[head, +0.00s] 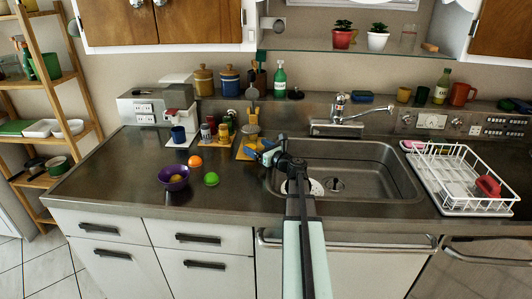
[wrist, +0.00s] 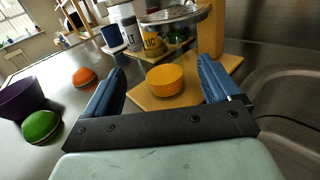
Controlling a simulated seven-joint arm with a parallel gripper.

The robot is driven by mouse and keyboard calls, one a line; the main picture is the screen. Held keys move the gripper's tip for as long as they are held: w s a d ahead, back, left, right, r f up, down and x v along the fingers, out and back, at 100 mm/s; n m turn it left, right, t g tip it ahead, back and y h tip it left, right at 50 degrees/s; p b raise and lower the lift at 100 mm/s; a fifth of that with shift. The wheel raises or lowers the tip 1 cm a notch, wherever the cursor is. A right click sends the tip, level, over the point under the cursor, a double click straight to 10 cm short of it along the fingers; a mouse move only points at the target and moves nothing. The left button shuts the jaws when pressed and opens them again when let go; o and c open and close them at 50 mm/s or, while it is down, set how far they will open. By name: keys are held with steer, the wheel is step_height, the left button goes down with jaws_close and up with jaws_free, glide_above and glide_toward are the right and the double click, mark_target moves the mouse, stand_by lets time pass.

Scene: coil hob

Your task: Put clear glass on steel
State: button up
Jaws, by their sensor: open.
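A clear glass (head: 408,38) stands on the glass shelf (head: 350,51) at the upper right, right of two potted plants. The steel counter (head: 125,185) runs along the front and holds the sink (head: 375,180). In the wrist view my gripper (wrist: 162,76) shows two blue fingers spread apart. A yellow round block (wrist: 165,80) on a wooden board (wrist: 190,96) appears between them, beyond the tips, and nothing is held. The clear glass is not seen in the wrist view.
A purple bowl (head: 173,177), an orange ball (head: 195,161) and a green ball (head: 211,179) sit on the counter left of my gripper. A faucet (head: 340,112) rises behind the sink. A white dish rack (head: 460,180) stands at right. The front left counter is clear.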

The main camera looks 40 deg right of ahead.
mark_target(254, 145)
steer(key=shift+w+a, duration=0.15)
steer(key=shift+w, duration=2.25)
steer(key=shift+c, duration=0.4)
steer(key=c, duration=1.1)
steer(key=shift+o, duration=0.2)
steer(key=shift+r, duration=0.1)
steer(key=shift+r, duration=0.1)
steer(key=shift+s+a, duration=0.1)
steer(key=shift+s, duration=0.1)
steer(key=shift+s+a, duration=3.75)
steer(key=shift+r, duration=0.15)
steer(key=shift+r, duration=1.35)
